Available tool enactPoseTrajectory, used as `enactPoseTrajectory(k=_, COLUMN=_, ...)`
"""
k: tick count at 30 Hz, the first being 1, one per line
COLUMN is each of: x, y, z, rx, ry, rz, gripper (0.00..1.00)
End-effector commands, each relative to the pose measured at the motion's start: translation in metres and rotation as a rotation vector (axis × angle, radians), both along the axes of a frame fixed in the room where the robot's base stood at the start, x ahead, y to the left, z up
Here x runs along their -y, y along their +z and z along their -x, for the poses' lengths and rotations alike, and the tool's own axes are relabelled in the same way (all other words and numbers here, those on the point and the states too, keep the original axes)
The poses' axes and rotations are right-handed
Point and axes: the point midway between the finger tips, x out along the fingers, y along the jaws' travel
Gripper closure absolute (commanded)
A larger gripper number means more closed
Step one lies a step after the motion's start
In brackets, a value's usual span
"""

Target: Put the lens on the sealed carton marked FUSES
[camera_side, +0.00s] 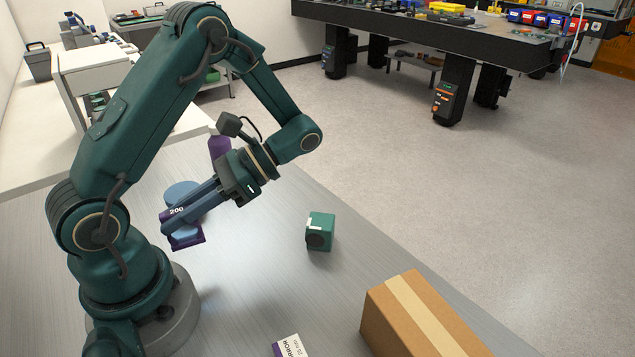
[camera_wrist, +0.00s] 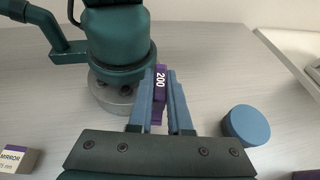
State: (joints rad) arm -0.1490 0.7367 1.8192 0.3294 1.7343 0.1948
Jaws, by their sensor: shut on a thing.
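My gripper (camera_side: 178,222) is shut on a purple piece (camera_side: 192,242) marked 200, which I take to be the lens; its fingers hide part of it. In the wrist view the purple piece (camera_wrist: 159,98) stands between the two blue fingers (camera_wrist: 160,82). In the side view I cannot tell whether it touches the bench. A brown carton (camera_side: 420,315) with a tan tape strip stands at the lower right, well away from my gripper. Its top is closed; no FUSES marking is readable in these frames.
A blue round piece (camera_wrist: 246,125) stands beside my gripper. A MIRROR box (camera_side: 290,347) lies at the front edge of view. Another purple thing (camera_side: 219,147) is behind my wrist.

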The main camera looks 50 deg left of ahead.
Motion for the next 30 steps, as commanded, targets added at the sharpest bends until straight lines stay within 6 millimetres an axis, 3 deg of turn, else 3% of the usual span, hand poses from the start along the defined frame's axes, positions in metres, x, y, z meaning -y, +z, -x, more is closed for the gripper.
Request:
enactPoseTrajectory(k=10, x=0.111, y=0.016, z=-0.036, rx=0.002, ry=0.778, rz=0.001, gripper=1.0)
enactPoseTrajectory(k=18, x=0.18, y=0.063, z=-0.094, rx=0.01, ry=1.287, rz=0.005, gripper=1.0)
enactPoseTrajectory(k=24, x=0.21, y=0.118, z=-0.151, rx=0.015, ry=1.604, rz=0.013, gripper=1.0)
enactPoseTrajectory(k=30, x=0.211, y=0.152, z=-0.185, rx=0.007, ry=1.745, rz=0.007, gripper=1.0)
